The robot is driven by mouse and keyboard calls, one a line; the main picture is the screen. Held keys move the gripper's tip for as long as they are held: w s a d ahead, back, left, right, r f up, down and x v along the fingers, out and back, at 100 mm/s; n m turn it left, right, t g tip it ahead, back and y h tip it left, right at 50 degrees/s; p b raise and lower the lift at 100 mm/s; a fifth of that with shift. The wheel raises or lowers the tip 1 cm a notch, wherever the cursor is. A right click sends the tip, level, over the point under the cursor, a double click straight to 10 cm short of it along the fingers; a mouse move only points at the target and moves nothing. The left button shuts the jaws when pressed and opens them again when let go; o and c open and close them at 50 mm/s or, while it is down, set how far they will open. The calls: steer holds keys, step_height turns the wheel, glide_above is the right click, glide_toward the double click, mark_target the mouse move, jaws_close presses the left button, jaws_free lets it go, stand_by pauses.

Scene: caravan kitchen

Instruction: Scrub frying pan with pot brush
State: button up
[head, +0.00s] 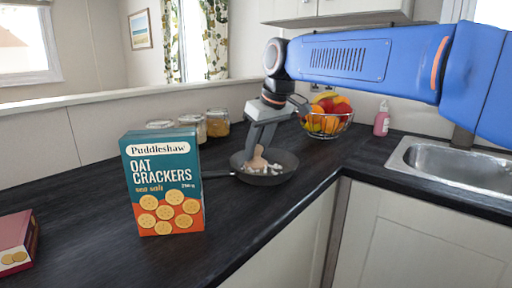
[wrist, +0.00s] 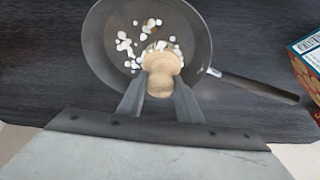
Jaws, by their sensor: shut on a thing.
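The dark frying pan (head: 278,174) rests on the black worktop, its handle pointing left behind the cracker box in the head view. In the wrist view the frying pan (wrist: 97,45) has several white bits (wrist: 127,42) scattered in it, and its handle points to the lower right. My gripper (head: 256,158) reaches down over the pan. In the wrist view my gripper (wrist: 159,92) is shut on the pot brush (wrist: 160,77), a pale wooden knob. Its bristle end is mostly hidden under the knob, over the pan floor; I cannot tell whether it touches.
An oat crackers box (head: 162,185) stands in front of the pan handle. Several glass jars (head: 217,123) stand along the wall. A fruit basket (head: 327,119), a pink soap bottle (head: 382,119) and a sink (head: 450,165) are to the right. A red box (head: 17,241) lies at far left.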

mark_target(262, 163)
steer(key=shift+s+d, duration=0.1)
steer(key=shift+s, duration=0.25)
steer(key=shift+d, duration=0.15)
steer(key=shift+s+d, duration=0.2)
steer(key=shift+d, duration=0.4)
steer(key=shift+s+d, duration=0.2)
steer(key=shift+d, duration=0.4)
steer(key=shift+w, duration=0.1)
steer(key=shift+w+a, duration=0.15)
steer(key=shift+w, duration=0.5)
steer(key=shift+w+a, duration=0.15)
steer(key=shift+w, duration=0.5)
step_height(262, 163, up, 8)
steer(key=shift+r, duration=0.2)
